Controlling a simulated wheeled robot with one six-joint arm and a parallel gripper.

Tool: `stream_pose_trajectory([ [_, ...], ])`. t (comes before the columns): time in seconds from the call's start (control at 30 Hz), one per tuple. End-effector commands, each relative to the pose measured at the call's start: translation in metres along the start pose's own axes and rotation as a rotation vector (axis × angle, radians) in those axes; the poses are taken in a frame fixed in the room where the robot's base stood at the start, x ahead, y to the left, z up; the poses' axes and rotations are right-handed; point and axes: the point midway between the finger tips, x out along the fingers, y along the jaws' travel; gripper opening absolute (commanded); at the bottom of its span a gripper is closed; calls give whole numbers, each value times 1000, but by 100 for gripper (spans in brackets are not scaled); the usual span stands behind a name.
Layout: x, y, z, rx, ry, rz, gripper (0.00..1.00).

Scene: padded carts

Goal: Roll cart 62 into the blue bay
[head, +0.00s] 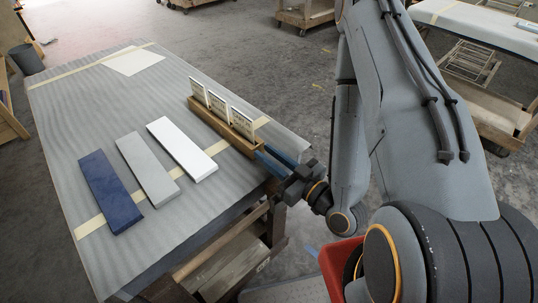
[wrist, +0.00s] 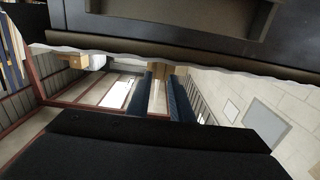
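A cart with a grey padded top (head: 85,110) stands at the left. A wooden rack (head: 222,125) with three upright cards sits near its right edge; the writing is too small to read, and I see no number 62. My gripper (head: 266,160) is at the near end of the rack, by the cart's edge. Its two blue fingers are apart. In the wrist view the dark blue fingers (wrist: 160,80) show a gap, with pale wood near their tips; I cannot tell whether they touch it.
Blue (head: 110,190), grey (head: 147,168) and white (head: 182,148) blocks lie on the pad. Another padded cart (head: 480,25) stands at the right, and a wooden dolly (head: 305,15) at the back. A red bin (head: 338,262) is close to my base. Grey floor is clear between the carts.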

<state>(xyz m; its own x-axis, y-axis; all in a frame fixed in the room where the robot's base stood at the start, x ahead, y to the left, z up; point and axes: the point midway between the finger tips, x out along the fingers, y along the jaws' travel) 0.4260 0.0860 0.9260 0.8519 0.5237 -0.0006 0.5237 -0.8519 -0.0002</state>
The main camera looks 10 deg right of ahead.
Motion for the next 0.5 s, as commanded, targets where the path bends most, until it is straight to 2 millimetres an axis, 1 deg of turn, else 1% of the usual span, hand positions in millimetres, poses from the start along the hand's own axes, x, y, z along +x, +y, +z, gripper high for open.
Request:
stream_pose_trajectory([
  [0.33, -2, 1, 0, 0, -1, 2, 20],
  [0.5, -15, 2, 0, 2, -2, 5, 20],
])
